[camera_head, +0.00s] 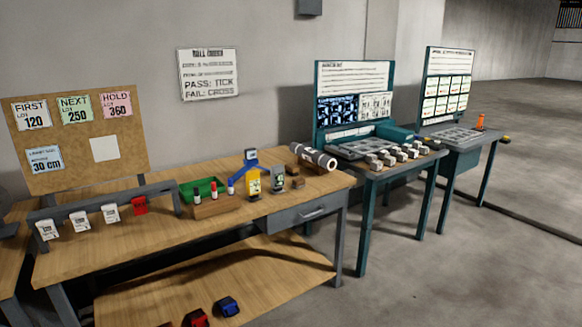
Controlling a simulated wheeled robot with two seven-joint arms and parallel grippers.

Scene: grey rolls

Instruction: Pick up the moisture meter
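The item that looks most like the moisture meter is a small yellow upright device (254,185) on the wooden workbench (130,238), near the middle of the view. A blue angled piece (240,168) is right by its top; I cannot tell whether they are joined. A smaller grey-green device (278,180) stands just to its right, and I cannot fully rule it out as the meter. Neither of my grippers shows in the head view.
Left of the meter are a green bin (203,188) and a wooden block with markers (212,207). A grey roll (314,157) lies behind right. A rail with hanging tags (110,214) stands at left. Teal stations (365,222) stand further right. Open floor lies at front right.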

